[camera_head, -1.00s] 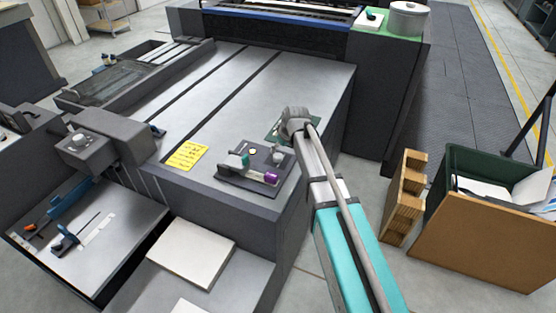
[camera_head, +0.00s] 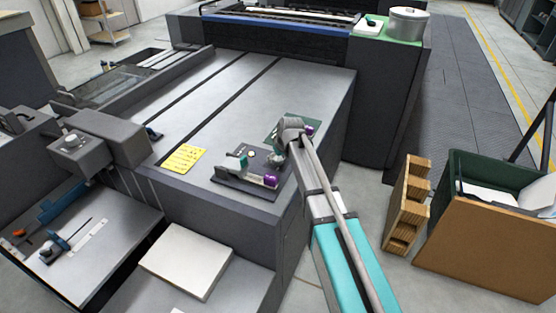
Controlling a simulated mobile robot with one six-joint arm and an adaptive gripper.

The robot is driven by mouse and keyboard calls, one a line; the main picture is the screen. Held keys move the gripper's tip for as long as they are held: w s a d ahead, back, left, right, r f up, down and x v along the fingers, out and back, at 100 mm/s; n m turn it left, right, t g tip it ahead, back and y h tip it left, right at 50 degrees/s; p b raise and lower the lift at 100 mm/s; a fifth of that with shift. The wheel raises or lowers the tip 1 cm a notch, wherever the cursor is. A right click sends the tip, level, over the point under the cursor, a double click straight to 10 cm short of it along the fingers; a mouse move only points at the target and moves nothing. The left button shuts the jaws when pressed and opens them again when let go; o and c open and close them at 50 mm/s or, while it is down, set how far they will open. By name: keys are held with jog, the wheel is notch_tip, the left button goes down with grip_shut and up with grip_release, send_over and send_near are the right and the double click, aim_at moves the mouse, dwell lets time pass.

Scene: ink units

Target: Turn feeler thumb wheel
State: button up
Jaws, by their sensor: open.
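A dark plate (camera_head: 228,187) lies on the near right corner of the grey machine top and carries small fittings. A purple cylinder (camera_head: 271,180) sits at its near right end, and a teal-green piece (camera_head: 243,160) stands on its left part. I cannot tell for certain which fitting is the feeler thumb wheel. My gripper (camera_head: 277,158) points down over the far right edge of the plate, behind the purple cylinder. It looks empty, its jaws small and partly hidden by my wrist. I cannot tell whether it touches anything.
A green mat (camera_head: 273,133) lies behind my wrist, with a second purple part (camera_head: 309,130) beside it. A yellow label (camera_head: 184,158) lies left of the plate. A dark housing (camera_head: 98,143) stands further left. The machine top (camera_head: 225,95) behind is largely clear.

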jog(key=c, duration=1.2)
jog(key=shift+o, duration=0.2)
jog(key=shift+m+t+h, duration=0.3)
jog(key=shift+m+h, duration=0.5)
jog(key=shift+m, duration=1.3)
jog(key=o, duration=1.2)
jog(key=shift+c, duration=0.2)
